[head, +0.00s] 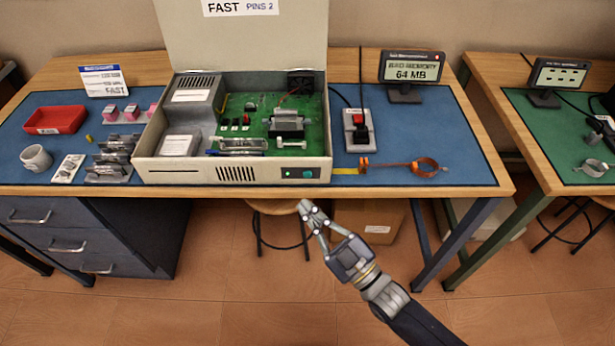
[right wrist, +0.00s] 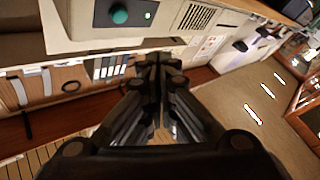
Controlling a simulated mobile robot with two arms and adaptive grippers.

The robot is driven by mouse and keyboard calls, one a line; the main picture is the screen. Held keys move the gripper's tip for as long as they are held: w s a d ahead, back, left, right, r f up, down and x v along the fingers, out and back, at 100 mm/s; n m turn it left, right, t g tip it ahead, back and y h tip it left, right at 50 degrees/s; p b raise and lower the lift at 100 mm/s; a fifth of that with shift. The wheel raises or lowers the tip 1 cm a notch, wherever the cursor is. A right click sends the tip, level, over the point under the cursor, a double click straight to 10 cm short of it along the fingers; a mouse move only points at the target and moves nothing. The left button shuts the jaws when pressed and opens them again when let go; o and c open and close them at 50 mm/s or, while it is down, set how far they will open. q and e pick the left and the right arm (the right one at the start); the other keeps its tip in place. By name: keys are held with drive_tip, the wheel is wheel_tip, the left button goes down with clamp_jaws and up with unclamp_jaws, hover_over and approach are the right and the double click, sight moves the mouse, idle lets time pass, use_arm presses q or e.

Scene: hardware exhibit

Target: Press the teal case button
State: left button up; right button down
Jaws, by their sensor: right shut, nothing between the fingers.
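The teal case button (head: 307,173) is a small round button on a dark panel at the right end of the beige case's front. In the right wrist view the teal button (right wrist: 119,15) shows near the top edge, beside a small lit light (right wrist: 148,15). My right gripper (head: 308,209) is shut and empty. In the head view it appears just below the bench's front edge, under the button, clear of it. In the right wrist view its closed fingers (right wrist: 158,62) lie below and right of the button, apart from it. My left gripper is not in view.
The open beige case (head: 195,172) stands on a blue mat (head: 440,140) on the wooden bench. A red switch box (head: 357,131), an orange ring tool (head: 425,167) and a small display (head: 411,70) stand to its right. The bench's front edge (head: 420,191) is close to my gripper.

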drive_tip(key=b, duration=0.2)
approach(293, 166)
drive_tip(key=shift+w+a+r, duration=0.3)
drive_tip(key=shift+w+a, duration=0.05)
drive_tip(key=shift+a, duration=0.35)
drive_tip(key=shift+w+a+r, duration=0.3)
drive_tip(key=shift+w+a, duration=0.05)
drive_tip(key=shift+a, duration=0.3)
drive_tip(key=shift+w, duration=0.1)
drive_tip(key=shift+w, duration=0.35)
drive_tip(key=shift+w, duration=0.45)
idle(0.6)
drive_tip(key=shift+s, duration=0.1)
drive_tip(key=shift+s+p, duration=0.4)
drive_tip(key=shift+s, duration=0.4)
